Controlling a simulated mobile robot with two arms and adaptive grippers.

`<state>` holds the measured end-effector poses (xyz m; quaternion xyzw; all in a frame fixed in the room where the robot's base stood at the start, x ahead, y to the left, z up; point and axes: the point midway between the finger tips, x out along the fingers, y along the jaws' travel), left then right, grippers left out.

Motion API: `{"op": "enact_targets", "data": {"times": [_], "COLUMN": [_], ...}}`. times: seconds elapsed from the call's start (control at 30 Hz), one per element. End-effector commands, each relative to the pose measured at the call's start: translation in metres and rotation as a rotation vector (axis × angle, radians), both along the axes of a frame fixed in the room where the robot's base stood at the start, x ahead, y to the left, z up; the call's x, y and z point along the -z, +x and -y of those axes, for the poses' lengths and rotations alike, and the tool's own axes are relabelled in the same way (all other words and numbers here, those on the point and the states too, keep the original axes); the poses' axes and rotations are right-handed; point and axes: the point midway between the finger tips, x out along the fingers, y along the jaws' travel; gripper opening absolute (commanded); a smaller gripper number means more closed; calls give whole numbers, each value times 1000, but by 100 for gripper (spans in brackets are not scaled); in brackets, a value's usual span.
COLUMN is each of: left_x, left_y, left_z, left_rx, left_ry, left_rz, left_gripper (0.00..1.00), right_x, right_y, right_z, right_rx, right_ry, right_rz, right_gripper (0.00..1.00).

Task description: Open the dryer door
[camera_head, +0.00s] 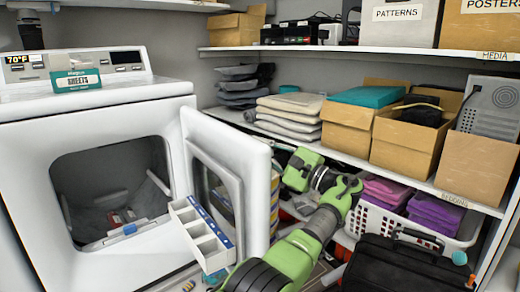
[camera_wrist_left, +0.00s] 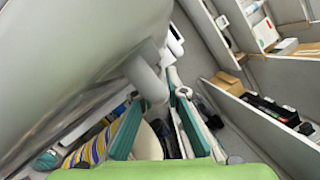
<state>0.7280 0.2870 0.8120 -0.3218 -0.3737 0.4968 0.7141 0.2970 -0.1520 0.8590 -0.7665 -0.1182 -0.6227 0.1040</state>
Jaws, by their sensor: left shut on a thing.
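The white dryer (camera_head: 95,120) stands at the left in the head view, its dark drum opening (camera_head: 112,190) uncovered. Its door (camera_head: 256,195) is swung wide out to the right, hinged at the right of the opening, inner side showing. My left arm comes from the bottom and reaches behind the door's outer side, where the fingers are hidden. In the left wrist view, my left gripper (camera_wrist_left: 158,98) is shut on a white part of the door, seemingly its handle (camera_wrist_left: 148,78). The door's outer face (camera_wrist_left: 75,60) fills the left there. My right gripper is not in view.
A white divided tray (camera_head: 203,236) sits low in front of the door. Shelves with cardboard boxes (camera_head: 408,140) and folded cloths stand right. A white basket (camera_head: 375,222) of purple towels and a black case (camera_head: 400,265) crowd the lower right. A "SHEETS" box (camera_head: 77,80) rests on the dryer.

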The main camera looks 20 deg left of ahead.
Motion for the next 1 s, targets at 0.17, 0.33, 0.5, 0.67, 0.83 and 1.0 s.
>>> {"op": "enact_targets", "data": {"times": [0.17, 0.33, 0.5, 0.67, 0.83, 1.0], "left_x": [1, 1, 0, 0, 2, 7], "left_y": [1, 1, 1, 0, -1, -6], "left_z": [-1, -1, -1, -1, 6, 32], "left_rx": [-1, 0, -1, -1, 0, 3], "left_ry": [-3, -2, -2, -2, -1, 0], "left_rz": [-1, 0, 0, 0, -1, -3], "left_gripper": [0, 0, 20, 20, 20, 20], "right_x": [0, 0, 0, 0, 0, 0], "right_y": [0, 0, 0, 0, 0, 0], "right_z": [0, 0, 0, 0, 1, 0], "right_rx": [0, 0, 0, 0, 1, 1], "right_ry": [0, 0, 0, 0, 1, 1], "right_rz": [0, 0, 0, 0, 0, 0], "right_gripper": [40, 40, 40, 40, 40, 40]}}
